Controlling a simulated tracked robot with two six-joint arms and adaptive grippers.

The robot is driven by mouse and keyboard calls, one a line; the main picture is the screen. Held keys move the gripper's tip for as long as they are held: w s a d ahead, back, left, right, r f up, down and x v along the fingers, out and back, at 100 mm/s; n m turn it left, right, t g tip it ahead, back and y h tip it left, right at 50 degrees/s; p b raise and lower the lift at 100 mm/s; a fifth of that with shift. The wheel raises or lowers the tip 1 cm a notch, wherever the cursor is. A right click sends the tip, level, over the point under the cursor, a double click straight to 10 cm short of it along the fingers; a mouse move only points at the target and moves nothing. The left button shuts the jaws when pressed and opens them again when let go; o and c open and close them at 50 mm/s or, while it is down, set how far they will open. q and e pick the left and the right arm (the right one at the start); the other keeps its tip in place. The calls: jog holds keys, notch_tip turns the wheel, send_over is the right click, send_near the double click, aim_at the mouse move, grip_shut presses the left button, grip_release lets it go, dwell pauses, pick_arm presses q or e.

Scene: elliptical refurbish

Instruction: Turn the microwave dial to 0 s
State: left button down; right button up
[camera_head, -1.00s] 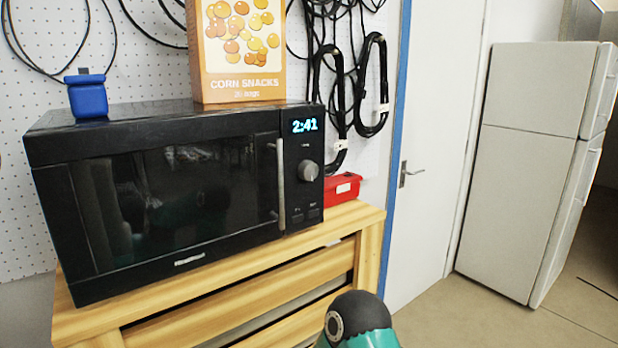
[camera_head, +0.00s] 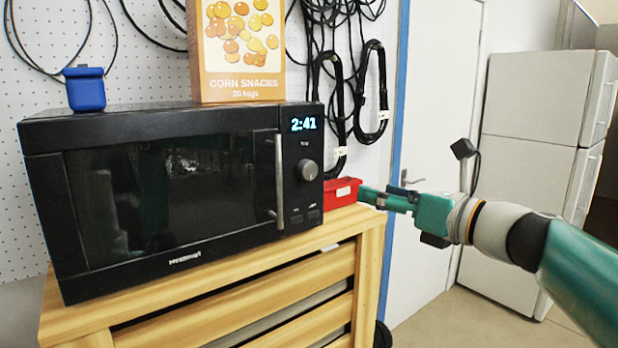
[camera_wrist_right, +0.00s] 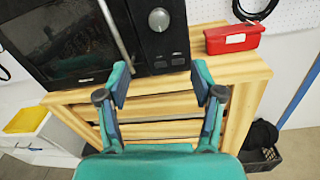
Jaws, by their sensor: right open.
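The black microwave (camera_head: 160,190) stands on a wooden cabinet, its door closed and its blue display (camera_head: 303,124) reading 2:41. The round silver dial (camera_head: 307,170) sits below the display, right of the vertical door handle (camera_head: 279,182). In the right wrist view the dial (camera_wrist_right: 159,20) is near the top, beyond the fingers. My right gripper (camera_head: 366,196) is to the right of the microwave and lower than the dial, apart from it. In the right wrist view its two fingers (camera_wrist_right: 160,85) are spread with nothing between them. My left gripper is not in view.
A red box (camera_head: 343,191) lies on the cabinet (camera_head: 335,232) beside the microwave, close to my right gripper. A corn snacks box (camera_head: 237,50) and a blue container (camera_head: 85,90) stand on the microwave. Black cables (camera_head: 372,95) hang behind. A white fridge (camera_head: 535,150) is at right.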

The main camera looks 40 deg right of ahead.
aim_at(311, 172)
jog(key=w+p, duration=0.1)
jog(key=w, duration=0.4)
jog(key=w+p, duration=0.1)
jog(key=w, duration=0.5)
jog(key=w+p, duration=0.1)
jog(key=w, duration=0.4)
jog(key=shift+w+d, duration=0.35)
jog(key=shift+c, duration=0.3)
jog(key=c, duration=1.1)
jog(key=shift+a, duration=0.25)
jog(key=shift+s+d, duration=0.15)
jog(key=shift+d, duration=0.05)
jog(key=shift+r+n, duration=0.2)
jog(key=shift+n, duration=0.1)
